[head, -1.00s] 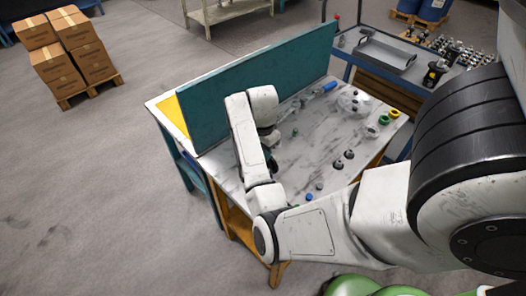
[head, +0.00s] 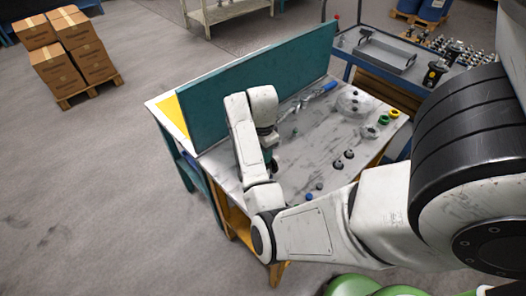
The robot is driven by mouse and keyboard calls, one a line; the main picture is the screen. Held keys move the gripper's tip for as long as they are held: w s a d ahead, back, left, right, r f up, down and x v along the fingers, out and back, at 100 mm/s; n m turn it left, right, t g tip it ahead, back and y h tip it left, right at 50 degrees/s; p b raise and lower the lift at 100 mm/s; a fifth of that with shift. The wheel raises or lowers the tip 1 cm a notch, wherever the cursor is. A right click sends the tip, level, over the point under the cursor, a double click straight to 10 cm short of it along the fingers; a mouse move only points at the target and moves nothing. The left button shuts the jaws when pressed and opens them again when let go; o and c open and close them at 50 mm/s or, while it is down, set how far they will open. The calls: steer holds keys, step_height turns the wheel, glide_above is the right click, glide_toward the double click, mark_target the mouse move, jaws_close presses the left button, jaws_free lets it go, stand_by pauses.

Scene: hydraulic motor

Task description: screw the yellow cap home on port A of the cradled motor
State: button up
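My arm reaches over the bench, and its wrist end points down near the left end of the worktop. My gripper (head: 270,163) shows only as a small dark part below the white wrist. Its fingers are hidden or too small to make out, so I cannot tell if it holds anything.
A teal panel (head: 240,92) stands along the worktop's back edge. A green ring (head: 384,120), a silvery round part (head: 354,101), dark fittings (head: 343,160) and a blue piece (head: 309,197) lie on the worktop (head: 315,140). Its middle is mostly clear. A blue cart (head: 352,60) stands behind right.

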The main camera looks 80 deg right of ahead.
steer(key=n, duration=0.9)
steer(key=shift+n, duration=0.4)
jaws_close()
steer(key=m, duration=0.4)
steer(key=shift+m, duration=0.9)
steer(key=shift+m, duration=1.4)
